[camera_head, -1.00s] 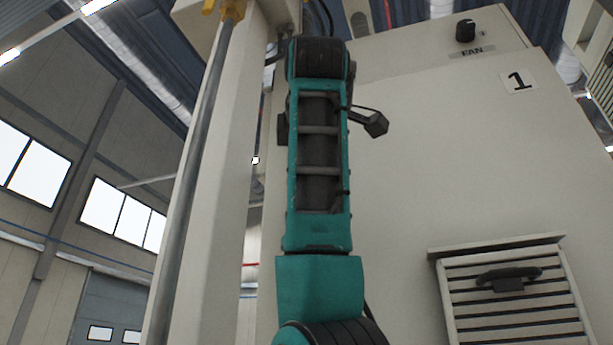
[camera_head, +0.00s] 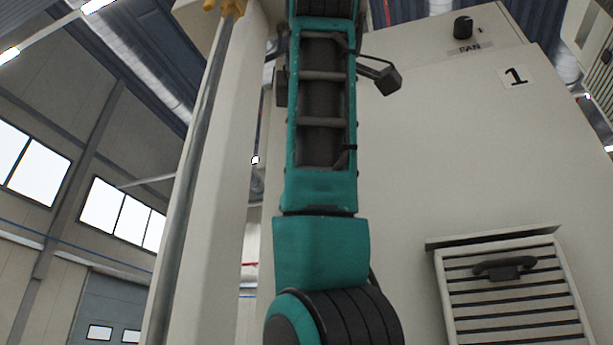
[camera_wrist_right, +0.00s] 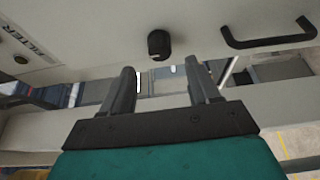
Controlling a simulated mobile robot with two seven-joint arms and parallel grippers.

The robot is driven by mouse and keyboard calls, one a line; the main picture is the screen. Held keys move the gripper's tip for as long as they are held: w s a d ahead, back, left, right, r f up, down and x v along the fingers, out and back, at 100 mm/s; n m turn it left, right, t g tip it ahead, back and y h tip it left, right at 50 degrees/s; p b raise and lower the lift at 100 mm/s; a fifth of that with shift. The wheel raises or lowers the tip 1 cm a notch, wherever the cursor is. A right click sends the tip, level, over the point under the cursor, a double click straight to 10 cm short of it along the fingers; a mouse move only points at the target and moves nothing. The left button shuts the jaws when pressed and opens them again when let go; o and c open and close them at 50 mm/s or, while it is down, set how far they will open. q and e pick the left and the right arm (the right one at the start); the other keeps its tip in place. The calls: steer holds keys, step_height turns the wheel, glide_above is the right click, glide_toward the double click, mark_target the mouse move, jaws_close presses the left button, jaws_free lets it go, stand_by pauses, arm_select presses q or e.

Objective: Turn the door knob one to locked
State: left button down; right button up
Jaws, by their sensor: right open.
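In the right wrist view, a dark round knob (camera_wrist_right: 158,45) stands out from a pale panel. I cannot tell from its face whether it is the door knob one or how it is turned. My right gripper (camera_wrist_right: 162,78) is open and empty, its two fingers apart and pointing toward the panel. The knob shows between and just beyond the fingertips, apart from them. In the head view, one of my arms rises through the middle and its end is cut off at the top. My left gripper is not in view.
A pale post (camera_head: 215,150) stands left of my arm. The wrist view shows a black bar handle (camera_wrist_right: 268,42) and a FILTER label (camera_wrist_right: 25,38).

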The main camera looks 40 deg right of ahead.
steer(key=b+v, duration=0.1)
steer(key=v, duration=0.5)
steer(key=shift+s+b, duration=0.2)
steer(key=shift+b, duration=0.2)
steer(key=shift+a, duration=0.1)
